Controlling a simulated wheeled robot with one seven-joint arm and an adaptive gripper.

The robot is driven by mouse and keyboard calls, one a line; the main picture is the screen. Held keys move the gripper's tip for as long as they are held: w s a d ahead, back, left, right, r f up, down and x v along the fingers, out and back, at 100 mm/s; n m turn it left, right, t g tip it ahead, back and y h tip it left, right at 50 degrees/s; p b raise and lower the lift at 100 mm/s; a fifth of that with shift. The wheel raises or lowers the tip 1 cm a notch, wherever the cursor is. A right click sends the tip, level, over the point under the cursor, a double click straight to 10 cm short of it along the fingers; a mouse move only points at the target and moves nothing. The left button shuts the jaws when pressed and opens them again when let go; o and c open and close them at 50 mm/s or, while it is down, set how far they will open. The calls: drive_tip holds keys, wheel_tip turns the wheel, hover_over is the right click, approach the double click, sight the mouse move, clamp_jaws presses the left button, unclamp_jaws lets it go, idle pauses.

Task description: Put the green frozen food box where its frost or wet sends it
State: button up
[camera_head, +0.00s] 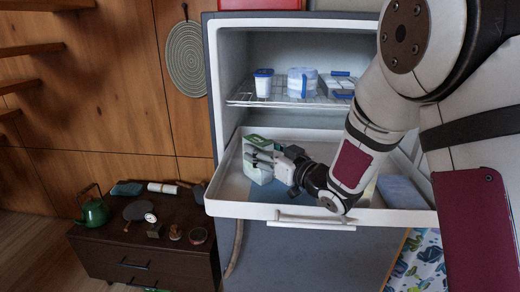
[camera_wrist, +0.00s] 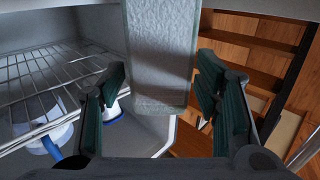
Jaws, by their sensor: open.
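The frozen food box (camera_head: 256,174) is in the pulled-out white drawer (camera_head: 315,217), at its left side. Its top shows green and its side is pale. In the wrist view the box (camera_wrist: 160,60) shows a pale grey, speckled, frosty-looking face. My gripper (camera_head: 262,157) reaches into the drawer from the right, with its fingers at the box. In the wrist view my gripper (camera_wrist: 162,88) is open, with one dark finger on each side of the box. I cannot tell whether either finger touches it. The box's underside is hidden.
A wire shelf (camera_head: 285,98) above the drawer holds a blue-lidded cup (camera_head: 263,85) and other clear containers. A blue-grey slab (camera_head: 401,191) lies at the drawer's right. A low dark chest (camera_head: 150,250) at left bears a green kettle (camera_head: 94,212) and several small things.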

drive_tip(key=shift+v, duration=2.95)
